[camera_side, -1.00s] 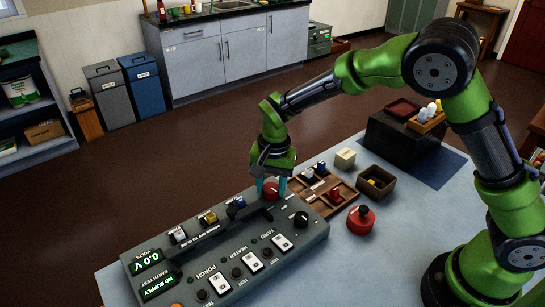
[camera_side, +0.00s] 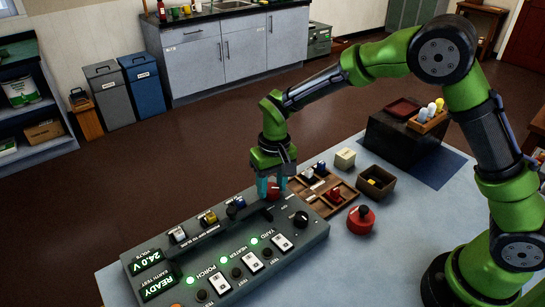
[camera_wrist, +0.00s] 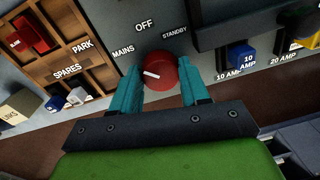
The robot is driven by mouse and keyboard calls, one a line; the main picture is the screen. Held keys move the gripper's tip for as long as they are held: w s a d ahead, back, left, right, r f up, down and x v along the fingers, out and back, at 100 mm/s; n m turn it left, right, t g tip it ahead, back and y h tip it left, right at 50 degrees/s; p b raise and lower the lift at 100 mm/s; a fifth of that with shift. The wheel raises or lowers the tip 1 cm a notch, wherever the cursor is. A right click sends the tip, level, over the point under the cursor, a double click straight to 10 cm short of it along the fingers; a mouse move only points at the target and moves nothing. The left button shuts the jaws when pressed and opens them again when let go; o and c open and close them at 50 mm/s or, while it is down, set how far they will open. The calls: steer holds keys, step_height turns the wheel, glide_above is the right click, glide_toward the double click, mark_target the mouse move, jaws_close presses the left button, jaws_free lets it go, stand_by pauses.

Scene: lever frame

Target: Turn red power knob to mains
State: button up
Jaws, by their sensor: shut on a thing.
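The red power knob (camera_wrist: 163,66) sits on the grey panel (camera_side: 190,262), with the labels OFF, MAINS and STANDBY around it in the wrist view. Its white pointer line lies toward the left, on the MAINS side. My gripper (camera_wrist: 160,76) has its teal fingers on both sides of the knob, shut on it. In the side view my gripper (camera_side: 273,186) reaches down to the far right end of the panel, and the fingers partly hide the knob (camera_side: 273,194). The panel displays read 24.0 V and READY, and green lamps are lit.
A wooden tray (camera_side: 344,204) with red and blue parts lies right beside the panel. A red round button unit (camera_side: 361,219), an open box (camera_side: 375,183) and a cream block (camera_side: 345,158) stand on the table. Colored fuses (camera_side: 208,218) line the panel's far edge.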

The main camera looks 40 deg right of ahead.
mark_target(275, 186)
stand_by(0.3)
steer(key=shift+r, duration=0.1)
steer(key=o, duration=1)
steer(key=shift+o, duration=0.2)
step_height(275, 186, up, 17)
steer(key=shift+d, duration=0.45)
steer(key=s+d+r+m+t, duration=0.1)
steer(key=s+d+t, duration=0.2)
steer(key=s, duration=0.7)
steer(key=s+d+r+m+t+y, duration=0.1)
steer(key=s+d+t, duration=0.3)
steer(key=s+d, duration=0.3)
steer(key=s, duration=0.3)
steer(key=shift+s+r, duration=0.15)
steer(key=shift+s, duration=0.1)
